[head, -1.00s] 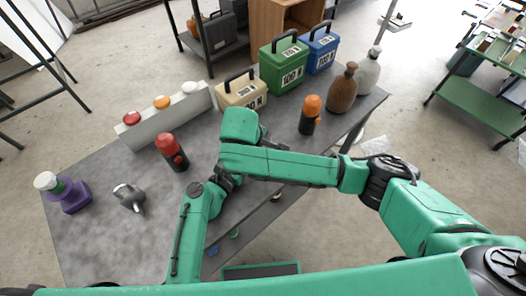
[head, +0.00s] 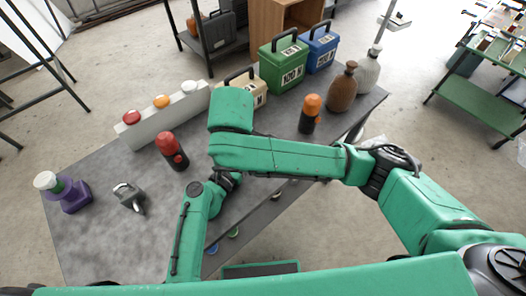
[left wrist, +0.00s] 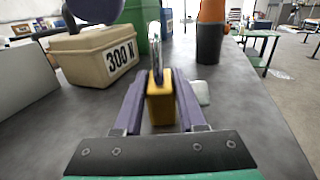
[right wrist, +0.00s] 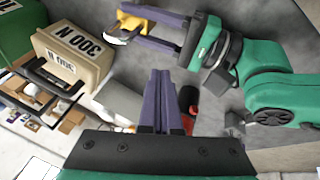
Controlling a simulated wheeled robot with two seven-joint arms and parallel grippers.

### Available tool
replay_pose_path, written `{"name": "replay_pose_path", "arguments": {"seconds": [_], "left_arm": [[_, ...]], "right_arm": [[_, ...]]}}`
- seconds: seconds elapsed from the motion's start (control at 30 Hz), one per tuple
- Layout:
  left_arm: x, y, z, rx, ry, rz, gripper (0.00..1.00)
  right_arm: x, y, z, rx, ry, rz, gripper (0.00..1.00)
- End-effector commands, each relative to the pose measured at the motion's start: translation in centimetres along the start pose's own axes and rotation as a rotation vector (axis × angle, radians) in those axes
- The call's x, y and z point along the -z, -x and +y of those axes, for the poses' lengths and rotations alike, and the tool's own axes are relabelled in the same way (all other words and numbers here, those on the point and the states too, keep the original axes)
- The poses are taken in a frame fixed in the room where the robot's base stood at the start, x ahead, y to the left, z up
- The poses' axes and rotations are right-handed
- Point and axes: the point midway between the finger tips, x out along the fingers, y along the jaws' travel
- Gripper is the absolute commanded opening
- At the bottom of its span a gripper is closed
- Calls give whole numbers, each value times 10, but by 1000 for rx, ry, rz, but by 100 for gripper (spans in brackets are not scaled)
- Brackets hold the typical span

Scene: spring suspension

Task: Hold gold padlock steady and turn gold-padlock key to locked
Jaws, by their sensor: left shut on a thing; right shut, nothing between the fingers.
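The gold padlock (left wrist: 160,103) is held upright between the purple fingers of my left gripper (left wrist: 158,110), with its silver shackle (left wrist: 156,50) on top. The padlock also shows at the top of the right wrist view (right wrist: 128,20), in the left fingers (right wrist: 150,28). My right gripper (right wrist: 160,95) is shut and empty, its fingers together and apart from the padlock. In the head view my right arm hides the padlock and most of both grippers. I cannot make out the key in any view.
A beige 300 N box (left wrist: 92,55) stands left of the padlock. A green box (head: 284,63), a blue box (head: 320,50) and an orange-topped cylinder (head: 310,114) stand behind. A red-topped cylinder (head: 172,152) and a button panel (head: 165,115) are left.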

Motion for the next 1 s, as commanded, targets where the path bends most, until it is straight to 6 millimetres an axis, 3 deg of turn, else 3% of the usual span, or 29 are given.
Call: {"name": "replay_pose_path", "arguments": {"seconds": [0.03, 0.13, 0.27, 0.37, 0.47, 0.6, 0.7, 0.83, 1.0], "left_arm": [[0, 0, 0, -1, 0, 1, 0], [0, 0, 0, -1, 0, 1, 0], [0, 0, 0, -1, 0, 1, 0], [0, 0, 0, -1, 0, 1, 0], [1, 0, 0, -1, 0, 1, 0], [0, 0, 1, -2, 0, 1, 0], [0, 0, 1, -2, 0, 1, 0], [0, 0, 0, -1, 0, 1, 0], [0, 0, 0, -1, 0, 1, 0]], "right_arm": [[8, -10, -6, 42, -16, 106, 0], [25, -19, 2, 50, -45, 349, 0], [21, -21, 28, -61, -55, 603, 0], [-13, -30, 45, -160, -72, 704, 0], [-61, -39, 52, -236, -83, 754, 0], [-125, -36, 41, -320, -11, 814, 0], [-159, -24, 23, -347, 86, 860, 0], [-181, -7, -2, -341, 194, 921, 0], [-186, 1, -12, -334, 246, 957, 0]]}}
